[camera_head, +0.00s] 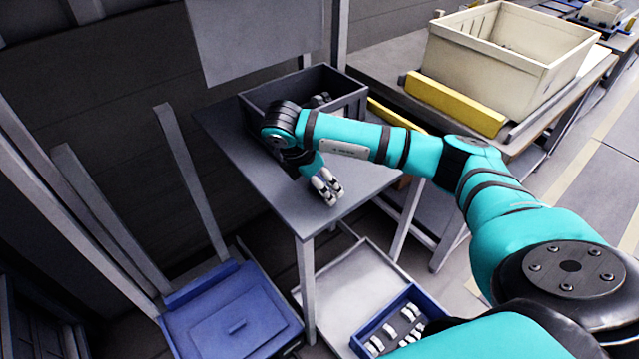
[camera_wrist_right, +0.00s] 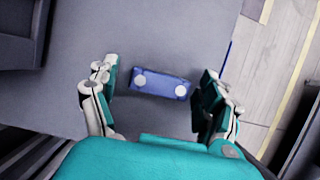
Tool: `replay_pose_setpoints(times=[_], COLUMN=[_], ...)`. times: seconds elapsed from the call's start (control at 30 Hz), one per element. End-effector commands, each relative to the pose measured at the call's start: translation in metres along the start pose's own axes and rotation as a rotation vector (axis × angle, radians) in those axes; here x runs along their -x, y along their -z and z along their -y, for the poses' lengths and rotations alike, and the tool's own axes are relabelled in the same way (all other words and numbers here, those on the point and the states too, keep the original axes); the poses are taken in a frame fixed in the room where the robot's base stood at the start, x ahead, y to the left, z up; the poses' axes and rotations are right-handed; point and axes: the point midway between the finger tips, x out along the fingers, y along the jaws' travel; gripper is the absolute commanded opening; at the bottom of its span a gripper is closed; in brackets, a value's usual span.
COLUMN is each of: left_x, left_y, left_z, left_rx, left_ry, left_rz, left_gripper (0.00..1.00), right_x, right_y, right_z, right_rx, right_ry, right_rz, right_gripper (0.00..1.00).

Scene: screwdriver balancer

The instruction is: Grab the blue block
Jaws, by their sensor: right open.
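The blue block (camera_wrist_right: 161,84) lies flat on the grey table (camera_wrist_right: 150,35) in the right wrist view. It is a small rounded rectangle with two pale round spots on top. My right gripper (camera_wrist_right: 163,92) is open, with one finger on each side of the block and a gap on both sides. In the head view my right gripper (camera_head: 327,188) points down over the front part of the table (camera_head: 240,165). The block cannot be made out there. My left gripper is in neither view.
A dark open crate (camera_head: 352,100) stands at the table's back. A cream bin (camera_head: 490,65) and a yellow bar (camera_head: 455,103) are on the neighbouring table. Below are a blue lidded box (camera_head: 230,315) and a blue tray (camera_head: 405,295) with white parts.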

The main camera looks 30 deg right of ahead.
Motion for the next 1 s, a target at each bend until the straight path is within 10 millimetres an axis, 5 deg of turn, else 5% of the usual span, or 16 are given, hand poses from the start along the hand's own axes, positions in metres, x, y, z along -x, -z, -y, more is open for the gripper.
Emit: replay_pose_setpoints(times=[0.27, 0.67, 1.0], left_x=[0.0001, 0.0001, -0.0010], left_y=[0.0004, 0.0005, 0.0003], left_z=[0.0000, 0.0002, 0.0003], left_rx=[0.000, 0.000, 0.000], left_ry=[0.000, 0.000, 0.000], left_rz=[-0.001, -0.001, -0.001], left_gripper=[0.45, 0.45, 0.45], right_x=[-0.0032, -0.0028, 0.0011], right_y=[0.0000, 0.0001, -0.0014], right_z=[-0.0001, -0.0001, -0.0005], right_rx=[0.000, 0.000, -0.001], right_ry=[-0.001, -0.001, -0.002], right_rz=[0.000, 0.000, -0.001], right_gripper=[0.79, 0.29, 0.29])
